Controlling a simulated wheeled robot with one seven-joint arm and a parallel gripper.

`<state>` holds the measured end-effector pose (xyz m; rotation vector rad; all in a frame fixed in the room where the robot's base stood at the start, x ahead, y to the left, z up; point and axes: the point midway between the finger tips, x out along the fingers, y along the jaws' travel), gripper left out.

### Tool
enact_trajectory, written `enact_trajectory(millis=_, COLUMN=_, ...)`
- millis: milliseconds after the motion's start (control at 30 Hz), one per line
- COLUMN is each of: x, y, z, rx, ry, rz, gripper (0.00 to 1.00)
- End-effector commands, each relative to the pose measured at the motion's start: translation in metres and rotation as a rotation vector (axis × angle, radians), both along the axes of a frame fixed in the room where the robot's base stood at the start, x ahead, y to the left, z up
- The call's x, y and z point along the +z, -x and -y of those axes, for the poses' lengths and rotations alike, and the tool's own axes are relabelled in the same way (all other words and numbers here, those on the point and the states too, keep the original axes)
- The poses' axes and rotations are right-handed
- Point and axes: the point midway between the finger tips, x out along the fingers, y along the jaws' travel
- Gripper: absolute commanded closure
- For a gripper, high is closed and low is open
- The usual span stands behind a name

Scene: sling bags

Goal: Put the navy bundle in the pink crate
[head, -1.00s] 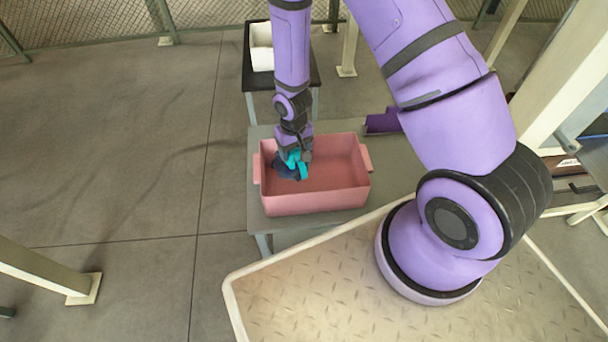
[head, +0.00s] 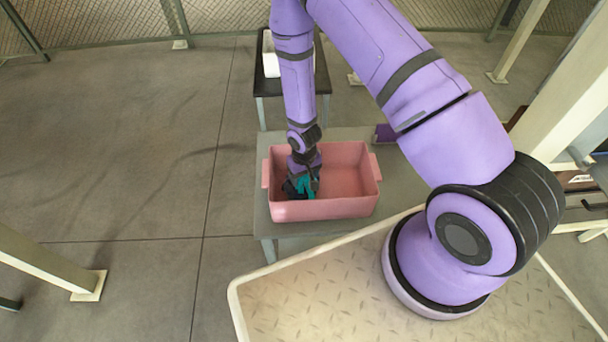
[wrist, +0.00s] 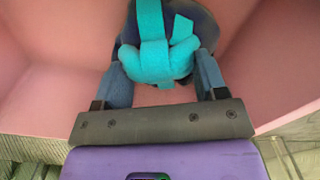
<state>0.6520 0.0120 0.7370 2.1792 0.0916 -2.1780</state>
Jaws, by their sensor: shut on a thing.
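The pink crate (head: 348,207) stands on a grey table, and its open top faces up. My gripper (head: 303,187) is down inside the crate's left part, near its front wall. In the wrist view my gripper (wrist: 160,82) has its two fingers on either side of a turquoise strap part, shut on it. The navy bundle (wrist: 205,28) shows behind and around this turquoise strap, between the fingers and the pink walls. In the head view the bundle is mostly hidden by my gripper and the crate's front wall. I cannot tell whether it touches the crate floor.
The grey table (head: 350,133) has bare surface around the crate. A purple object (head: 385,133) lies at the table's back right. Behind stands a dark table (head: 268,84) with a white container (head: 270,55). The crate's right part is empty.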

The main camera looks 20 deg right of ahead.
Motion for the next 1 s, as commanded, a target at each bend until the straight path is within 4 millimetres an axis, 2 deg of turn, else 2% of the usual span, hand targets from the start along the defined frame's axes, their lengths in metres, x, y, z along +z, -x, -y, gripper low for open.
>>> enact_trajectory(millis=233, x=-0.003, y=0.0, z=0.0, rx=0.0, ry=0.0, rz=-0.001, gripper=0.8)
enact_trajectory(millis=267, x=-0.003, y=0.0, z=0.0, rx=0.0, ry=0.0, rz=-0.001, gripper=0.28)
enact_trajectory(millis=333, x=-0.003, y=0.0, z=0.0, rx=0.0, ry=0.0, rz=0.0, gripper=0.11)
enact_trajectory(millis=367, x=-0.002, y=0.0, z=0.0, rx=0.0, ry=0.0, rz=0.0, gripper=0.08)
enact_trajectory(millis=733, x=0.002, y=-0.001, z=0.0, rx=0.0, ry=0.0, rz=0.001, gripper=0.08)
enact_trajectory(millis=867, x=0.016, y=-0.001, z=0.0, rx=-0.001, ry=-0.001, rz=0.003, gripper=0.08)
enact_trajectory(millis=1000, x=0.038, y=-0.001, z=0.0, rx=0.0, ry=-0.001, rz=0.004, gripper=0.08)
